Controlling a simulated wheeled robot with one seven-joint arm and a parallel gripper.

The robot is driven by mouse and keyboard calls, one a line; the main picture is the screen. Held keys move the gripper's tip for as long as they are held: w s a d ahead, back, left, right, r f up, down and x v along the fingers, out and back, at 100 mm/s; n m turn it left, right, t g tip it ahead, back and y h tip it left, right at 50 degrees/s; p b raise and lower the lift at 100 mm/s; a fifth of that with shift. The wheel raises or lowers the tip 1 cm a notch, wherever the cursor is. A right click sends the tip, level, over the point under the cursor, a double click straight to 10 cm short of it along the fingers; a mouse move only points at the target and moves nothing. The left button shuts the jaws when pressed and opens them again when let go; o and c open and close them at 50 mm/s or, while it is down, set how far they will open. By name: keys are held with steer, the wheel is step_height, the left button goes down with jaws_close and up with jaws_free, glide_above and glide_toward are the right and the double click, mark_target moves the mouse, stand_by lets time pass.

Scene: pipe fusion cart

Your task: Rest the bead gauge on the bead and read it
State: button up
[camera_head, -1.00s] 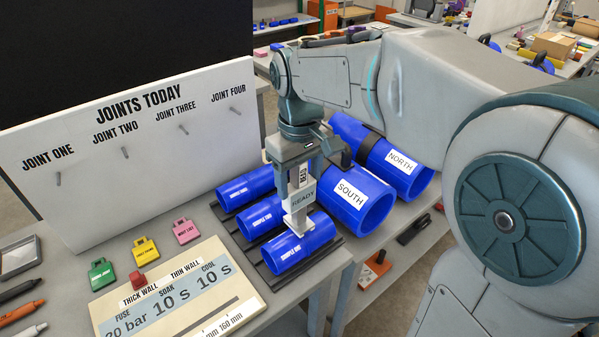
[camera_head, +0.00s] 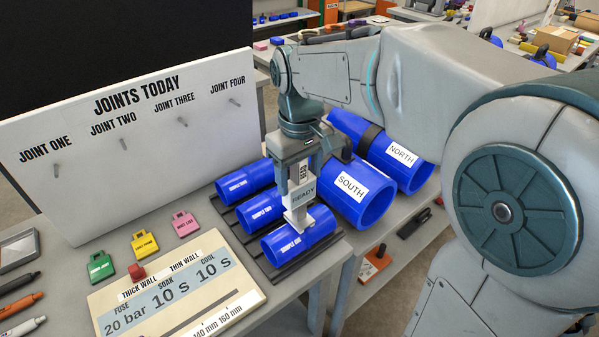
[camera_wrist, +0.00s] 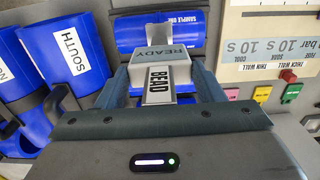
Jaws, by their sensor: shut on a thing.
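My gripper (camera_head: 299,181) points down and is shut on the bead gauge (camera_head: 302,194), a pale grey block marked BEAD with a panel reading READY. The gauge also shows between the fingers in the wrist view (camera_wrist: 168,70). Its lower end is at the top of the nearest blue pipe, sample one (camera_head: 309,243); I cannot tell whether it touches. That pipe also shows beyond the gauge in the wrist view (camera_wrist: 135,30). The bead on it is hidden or too small to make out. Sample two (camera_head: 258,211) and another blue sample (camera_head: 243,183) lie behind it on the dark rack.
Larger pipes SOUTH (camera_head: 365,199) and NORTH (camera_head: 408,172) lie close to the right of my gripper. The JOINTS TODAY board (camera_head: 130,150) stands behind with empty pegs. Green (camera_head: 101,268), yellow (camera_head: 145,244) and pink (camera_head: 184,224) tags and a settings board (camera_head: 236,295) lie left.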

steer(key=shift+s+f+b, duration=0.1)
steer(key=shift+f+b, duration=0.3)
steer(key=shift+f, duration=0.4)
stand_by(2.7)
steer(key=shift+r, duration=0.1)
steer(key=shift+r+p, duration=3)
steer(key=shift+r, duration=0.6)
